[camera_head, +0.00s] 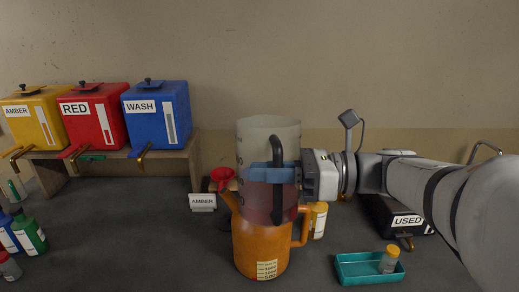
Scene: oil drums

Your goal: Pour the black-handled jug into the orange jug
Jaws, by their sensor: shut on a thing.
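The black-handled jug (258,137) is clear, with a black handle (277,151) facing the camera and a reddish tint low inside. My gripper (270,174), with blue fingers, reaches in from the right and is shut on this jug at its handle. The jug looks upright. The orange jug (260,242) stands on the dark table with a red-tipped spout (222,178) at left, a handle at right and a pale scale on its front. The clear jug's lower part overlaps the orange jug's top in the picture. The orange jug's mouth is hidden, and I cannot tell whether the jugs touch.
Yellow (38,120), red (95,114) and blue (157,114) tapped tanks stand on a shelf at left. An AMBER sign (202,202) stands beside the orange jug. A teal tray (358,269) holds a small bottle (389,260). A USED container (407,221) stands behind.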

